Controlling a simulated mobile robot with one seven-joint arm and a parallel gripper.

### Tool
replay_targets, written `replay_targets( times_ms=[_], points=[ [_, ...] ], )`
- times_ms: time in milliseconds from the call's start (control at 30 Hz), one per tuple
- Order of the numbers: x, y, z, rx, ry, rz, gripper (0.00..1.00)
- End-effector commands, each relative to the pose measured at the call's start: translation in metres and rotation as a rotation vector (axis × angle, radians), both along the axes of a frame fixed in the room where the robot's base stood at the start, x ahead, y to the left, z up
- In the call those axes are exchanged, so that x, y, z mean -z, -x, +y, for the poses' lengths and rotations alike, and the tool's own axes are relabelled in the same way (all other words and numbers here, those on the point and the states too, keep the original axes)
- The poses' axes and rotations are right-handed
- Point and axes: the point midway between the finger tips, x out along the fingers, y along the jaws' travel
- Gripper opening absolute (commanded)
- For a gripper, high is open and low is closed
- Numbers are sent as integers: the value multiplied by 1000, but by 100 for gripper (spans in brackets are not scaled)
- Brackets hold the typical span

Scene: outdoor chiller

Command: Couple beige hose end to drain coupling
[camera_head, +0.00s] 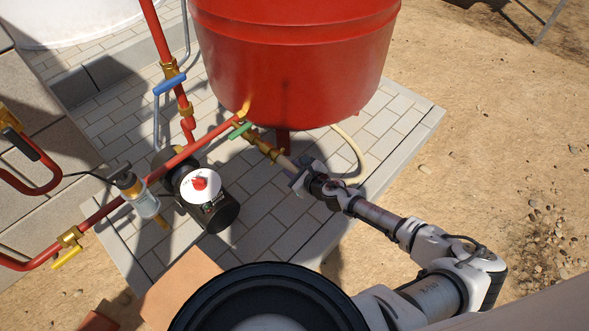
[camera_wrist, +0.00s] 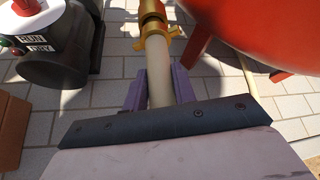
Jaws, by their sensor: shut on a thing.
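The beige hose (camera_head: 352,150) curves on the paving beside the red tank and runs to my gripper (camera_head: 294,172). In the wrist view, my gripper (camera_wrist: 160,85) has its purple fingers on both sides of the straight beige hose end (camera_wrist: 159,62), shut on it. A brass lugged collar (camera_wrist: 158,33) is at the tip of the hose end. It lines up with the brass drain coupling (camera_wrist: 152,8), with no clear gap between them. I cannot tell whether they are locked. In the head view, the drain coupling (camera_head: 262,146) sits below the green-handled valve (camera_head: 240,130).
The red tank (camera_head: 292,60) stands close above my gripper on red legs. A black pump (camera_head: 210,211) with a red button and red pipes (camera_head: 110,205) lie to the left. A blue valve handle (camera_head: 170,83) is farther back. Paving to the right is mostly clear.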

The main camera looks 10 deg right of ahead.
Motion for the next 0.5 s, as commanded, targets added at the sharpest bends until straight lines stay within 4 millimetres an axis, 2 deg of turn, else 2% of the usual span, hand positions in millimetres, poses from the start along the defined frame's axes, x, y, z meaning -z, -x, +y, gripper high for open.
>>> replay_targets(
  times_ms=[500],
  points=[
    [-1, -6, 4, -1, -1, 0, 0]
  ],
)
